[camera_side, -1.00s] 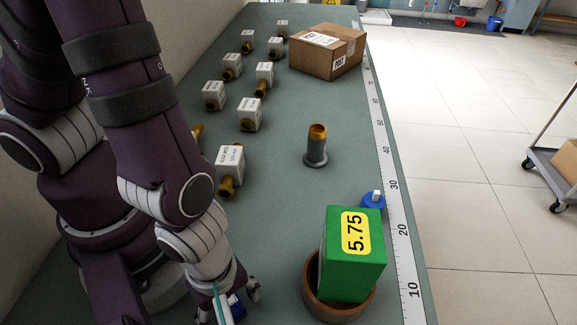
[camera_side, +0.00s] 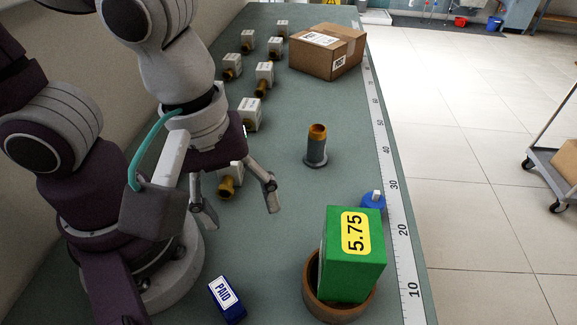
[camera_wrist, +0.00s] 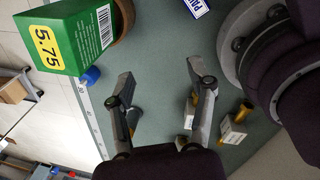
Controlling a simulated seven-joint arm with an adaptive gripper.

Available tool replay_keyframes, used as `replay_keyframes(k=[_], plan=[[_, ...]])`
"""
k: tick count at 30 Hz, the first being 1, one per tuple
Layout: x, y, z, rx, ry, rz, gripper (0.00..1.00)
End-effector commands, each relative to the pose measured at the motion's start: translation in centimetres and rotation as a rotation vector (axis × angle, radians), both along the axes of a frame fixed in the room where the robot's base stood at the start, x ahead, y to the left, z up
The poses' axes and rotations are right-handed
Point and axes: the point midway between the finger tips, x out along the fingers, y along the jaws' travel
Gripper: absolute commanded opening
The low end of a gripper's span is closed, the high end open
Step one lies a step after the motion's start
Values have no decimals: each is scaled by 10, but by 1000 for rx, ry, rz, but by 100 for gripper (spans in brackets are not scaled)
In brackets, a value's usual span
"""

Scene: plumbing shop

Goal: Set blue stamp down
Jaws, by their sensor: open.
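The blue stamp (camera_side: 227,299), with a white label reading PAID, rests on the bench at the front, near my arm's base. Part of it also shows at the top of the wrist view (camera_wrist: 196,8). My gripper (camera_side: 240,211) is open and empty, raised above the bench and apart from the stamp, which lies nearer the front. In the wrist view, my gripper's two fingers (camera_wrist: 165,85) are spread with nothing held between them.
A green box marked 5.75 (camera_side: 352,255) sits in a round brown bowl (camera_side: 336,311) at the front right. A blue item with a white top (camera_side: 373,199), a grey-and-orange fitting (camera_side: 316,146), several white-tagged brass fittings (camera_side: 264,78) and a cardboard box (camera_side: 327,51) stand farther back.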

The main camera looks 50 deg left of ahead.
Motion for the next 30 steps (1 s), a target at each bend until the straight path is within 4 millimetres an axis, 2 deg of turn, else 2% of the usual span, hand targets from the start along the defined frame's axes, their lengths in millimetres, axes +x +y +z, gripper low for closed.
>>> replay_keyframes(k=[3, 6, 9, 12, 18, 30], plan=[[29, 31, 20, 36, -133, -286, 56], [43, 61, 35, 121, -238, -550, 56], [50, 88, 47, 232, -313, -779, 56], [51, 107, 55, 330, -349, -945, 56], [51, 120, 61, 409, -365, -1076, 56], [51, 120, 60, 408, -364, -1080, 56]])
